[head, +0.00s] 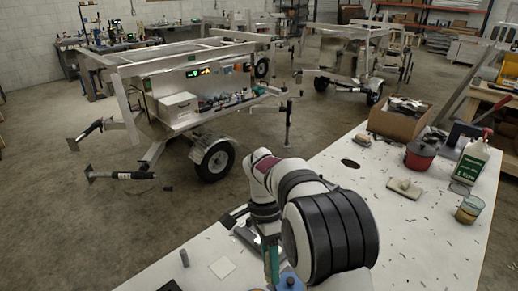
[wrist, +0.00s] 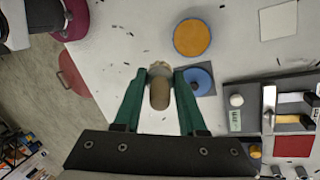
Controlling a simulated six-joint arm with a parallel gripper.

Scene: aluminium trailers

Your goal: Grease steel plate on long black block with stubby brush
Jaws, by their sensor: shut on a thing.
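My gripper (wrist: 160,78) has green fingers, shut on the stubby brush (wrist: 159,95). The brush shows end-on in the wrist view, with a short brown handle between the fingers and pale bristles at the tip. A long black block (wrist: 240,92) lies to the right of the gripper, with bright metal pieces and tools on or beside it. I cannot tell clearly which piece is the steel plate. In the head view my gripper (head: 271,262) is low at the near table edge, and my arm hides much of the block area. The brush is not clear there.
An orange disc (wrist: 192,37) and a blue disc (wrist: 198,78) on a dark square lie close to the gripper. A pale square (wrist: 279,20) and a red square (wrist: 292,146) are at the right. A cardboard box (head: 398,120) and bottle (head: 472,158) stand farther along the table.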

